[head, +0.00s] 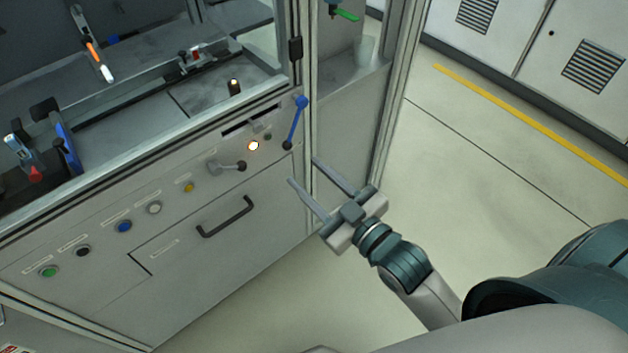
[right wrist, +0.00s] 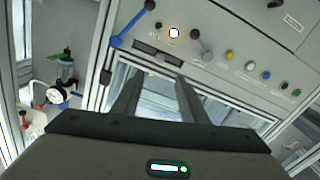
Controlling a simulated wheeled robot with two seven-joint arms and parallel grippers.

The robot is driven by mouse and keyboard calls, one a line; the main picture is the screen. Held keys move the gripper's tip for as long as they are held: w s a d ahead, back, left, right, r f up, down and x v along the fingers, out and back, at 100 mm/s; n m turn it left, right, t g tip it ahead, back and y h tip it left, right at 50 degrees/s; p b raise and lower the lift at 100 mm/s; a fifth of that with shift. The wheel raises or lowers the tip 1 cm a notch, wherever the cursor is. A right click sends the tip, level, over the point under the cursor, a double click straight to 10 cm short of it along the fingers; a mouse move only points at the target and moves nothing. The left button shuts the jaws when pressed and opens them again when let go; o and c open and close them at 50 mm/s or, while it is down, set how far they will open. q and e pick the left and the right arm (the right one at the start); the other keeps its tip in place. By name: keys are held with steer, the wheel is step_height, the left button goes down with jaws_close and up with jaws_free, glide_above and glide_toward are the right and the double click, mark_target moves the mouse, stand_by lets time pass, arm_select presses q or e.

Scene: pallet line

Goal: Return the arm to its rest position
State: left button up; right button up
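My right gripper (head: 322,184) is in front of the machine's control panel, near its right corner post. Its two fingers are spread apart with nothing between them. In the right wrist view the same gripper (right wrist: 156,88) shows two separate fingers and an empty gap. A blue lever (head: 296,122) is on the panel above and left of the fingertips in the head view, apart from them. The blue lever also shows in the right wrist view (right wrist: 130,26). My left gripper is in neither view.
The panel has a lit white button (head: 253,146), a grey lever (head: 228,166), several coloured buttons and a drawer handle (head: 226,217). A metal post (head: 397,85) stands behind the gripper. Open floor (head: 490,140) with a yellow line (head: 530,122) lies to the right.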

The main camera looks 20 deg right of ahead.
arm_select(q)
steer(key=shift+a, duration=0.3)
arm_select(e)
steer(key=shift+s+d, duration=0.15)
steer(key=shift+s, duration=0.25)
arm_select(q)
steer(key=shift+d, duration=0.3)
arm_select(e)
step_height(320, 180, down, 33)
steer(key=s+d+m+g+h+p, duration=0.1)
steer(key=s+d+m+g+h, duration=0.15)
steer(key=g, duration=0.35)
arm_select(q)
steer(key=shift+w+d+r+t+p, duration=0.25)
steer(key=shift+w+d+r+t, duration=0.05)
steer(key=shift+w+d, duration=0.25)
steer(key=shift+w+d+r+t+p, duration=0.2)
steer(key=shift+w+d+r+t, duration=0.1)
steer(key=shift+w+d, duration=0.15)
arm_select(e)
steer(key=s+f+m+g+h, duration=0.1)
steer(key=s+f+g, duration=0.2)
steer(key=s+f, duration=0.5)
steer(key=s+f+m+g+h, duration=0.1)
steer(key=s+f+g, duration=0.1)
steer(key=s+f, duration=0.5)
step_height(320, 180, down, 7)
steer(key=shift+s+r+g, duration=0.15)
steer(key=shift+s+g, duration=0.25)
